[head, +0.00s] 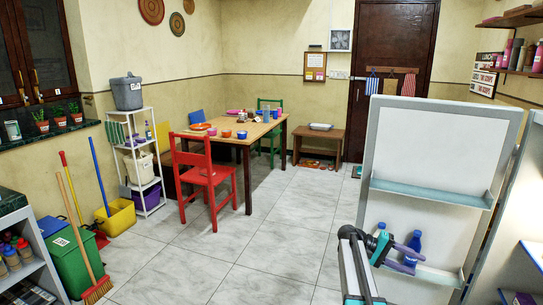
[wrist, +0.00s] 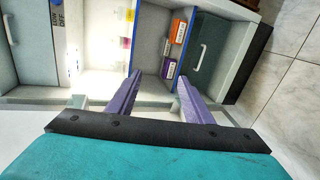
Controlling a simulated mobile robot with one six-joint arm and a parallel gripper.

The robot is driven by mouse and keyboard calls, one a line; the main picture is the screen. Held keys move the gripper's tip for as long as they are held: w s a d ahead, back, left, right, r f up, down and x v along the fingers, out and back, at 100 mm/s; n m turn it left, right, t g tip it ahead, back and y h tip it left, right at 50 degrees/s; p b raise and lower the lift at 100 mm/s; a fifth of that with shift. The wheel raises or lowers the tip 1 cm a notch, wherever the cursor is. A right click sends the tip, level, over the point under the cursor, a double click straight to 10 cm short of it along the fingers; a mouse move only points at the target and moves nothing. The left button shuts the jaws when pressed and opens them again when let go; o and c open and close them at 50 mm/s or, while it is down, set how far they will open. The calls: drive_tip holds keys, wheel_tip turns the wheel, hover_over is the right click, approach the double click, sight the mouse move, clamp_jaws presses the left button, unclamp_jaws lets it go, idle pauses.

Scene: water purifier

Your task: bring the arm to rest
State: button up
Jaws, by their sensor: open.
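My gripper (head: 416,262) is at the lower right of the head view, in front of an open white door panel (head: 440,140). Its two purple fingers are spread apart. In the wrist view my gripper (wrist: 160,78) is open, with nothing between the fingers. Beyond the fingers are a blue-edged shelf and a dark green drawer front (wrist: 207,50). In the head view a blue bottle (head: 413,246) stands on the door's lower rack, partly hidden behind the fingers.
A red chair (head: 207,175) stands by the wooden table (head: 262,133) farther off. A broom (head: 98,288) and green bin (head: 70,258) are at the left. The tiled floor (head: 230,255) between is clear.

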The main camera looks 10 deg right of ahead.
drive_tip(key=s+a+f+n+t+y+p, duration=0.1)
drive_tip(key=s+a+f+n+p, duration=0.3)
drive_tip(key=a+f, duration=0.75)
drive_tip(key=s+a+f+n+t+y+b, duration=0.15)
drive_tip(key=s+a+f, duration=0.35)
drive_tip(key=a+f, duration=0.65)
drive_tip(key=s+a+f+y+p, duration=0.1)
drive_tip(key=s+a+f+y, duration=0.4)
drive_tip(key=s+a, duration=0.6)
drive_tip(key=s+a+f+y+p, duration=0.2)
drive_tip(key=s+a+f+y, duration=0.2)
drive_tip(key=s+a+f, duration=0.3)
drive_tip(key=s+a, duration=0.5)
drive_tip(key=a, duration=0.3)
drive_tip(key=shift+s+a+f+y, duration=0.2)
drive_tip(key=shift+y, duration=0.15)
drive_tip(key=shift+n, duration=0.25)
drive_tip(key=shift+c, duration=0.2)
